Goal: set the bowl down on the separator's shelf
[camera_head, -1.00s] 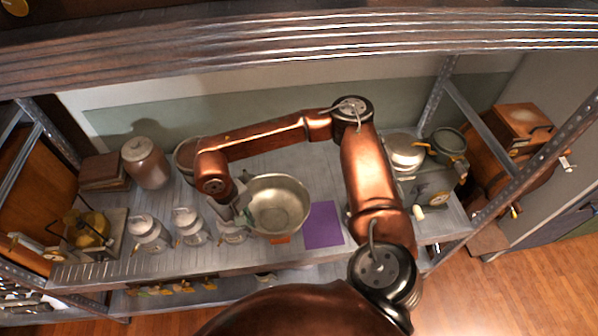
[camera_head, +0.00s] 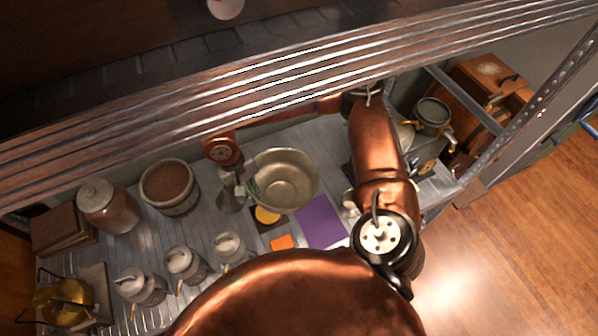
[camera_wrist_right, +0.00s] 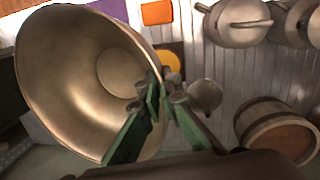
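The metal bowl (camera_head: 290,188) hangs open side up above the grey slatted shelf (camera_head: 205,222). My right gripper (camera_head: 247,187) is at the bowl's left rim. In the right wrist view, the green fingers of the right gripper (camera_wrist_right: 165,97) pinch the rim, and the bowl (camera_wrist_right: 65,70) fills the left side, clear of the shelf slats. A grey machine, likely the separator (camera_head: 426,160), stands on the shelf at the right. It is partly hidden behind my right arm. My left gripper is not in view.
A purple sheet (camera_head: 320,222), an orange square (camera_head: 282,242) and a yellow disc (camera_head: 267,214) lie near the bowl. Several metal cans, a wooden tub (camera_head: 170,187) and a lidded jar (camera_head: 107,207) stand left. A ribbed upper shelf edge (camera_head: 250,85) crosses above my arm.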

